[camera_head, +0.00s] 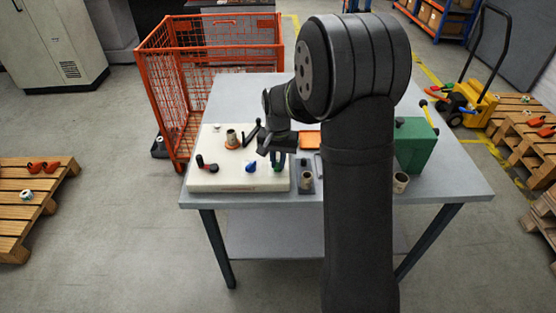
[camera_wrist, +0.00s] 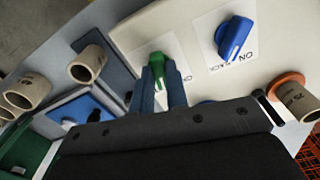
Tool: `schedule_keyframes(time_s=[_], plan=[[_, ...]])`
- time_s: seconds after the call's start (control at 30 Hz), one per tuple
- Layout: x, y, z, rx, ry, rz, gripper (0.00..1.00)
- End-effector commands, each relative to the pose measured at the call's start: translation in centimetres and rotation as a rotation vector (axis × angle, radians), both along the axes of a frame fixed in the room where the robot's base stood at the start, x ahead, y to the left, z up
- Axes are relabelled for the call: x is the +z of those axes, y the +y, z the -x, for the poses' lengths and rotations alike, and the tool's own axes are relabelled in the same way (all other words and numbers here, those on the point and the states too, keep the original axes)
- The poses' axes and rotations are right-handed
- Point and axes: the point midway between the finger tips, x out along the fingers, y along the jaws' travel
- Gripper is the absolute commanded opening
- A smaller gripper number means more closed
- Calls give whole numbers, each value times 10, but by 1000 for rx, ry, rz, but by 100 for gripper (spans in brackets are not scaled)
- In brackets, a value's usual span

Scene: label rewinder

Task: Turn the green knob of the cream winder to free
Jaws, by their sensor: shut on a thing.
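The cream winder (camera_head: 225,177) lies on the left part of the grey table. Its green knob (camera_wrist: 160,62) sits on a white label card near the winder's edge in the wrist view. My gripper (camera_wrist: 162,88) has its two fingers on either side of the green knob, shut on it. The knob's lower part and any marking by it are largely hidden by the fingers. In the head view my gripper (camera_head: 278,159) is at the winder's right end. A blue knob (camera_wrist: 235,37) with its own printed card stands beside the green one, apart from my fingers.
The winder also carries a core on an orange flange (camera_head: 232,140) and a black crank (camera_head: 206,164). Cardboard cores (camera_wrist: 88,64) stand close beside it. A green box (camera_head: 415,147) is at the table's right.

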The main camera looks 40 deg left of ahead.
Motion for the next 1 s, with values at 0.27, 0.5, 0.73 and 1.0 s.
schedule_keyframes(time_s=[0.27, 0.5, 0.73, 1.0], plan=[[1, 0, 0, -222, 0, -1, 0], [1, 0, 0, -347, 0, -1, 0], [1, 0, 0, -404, -1, -2, 0], [1, 0, 0, -417, -1, -2, 0]])
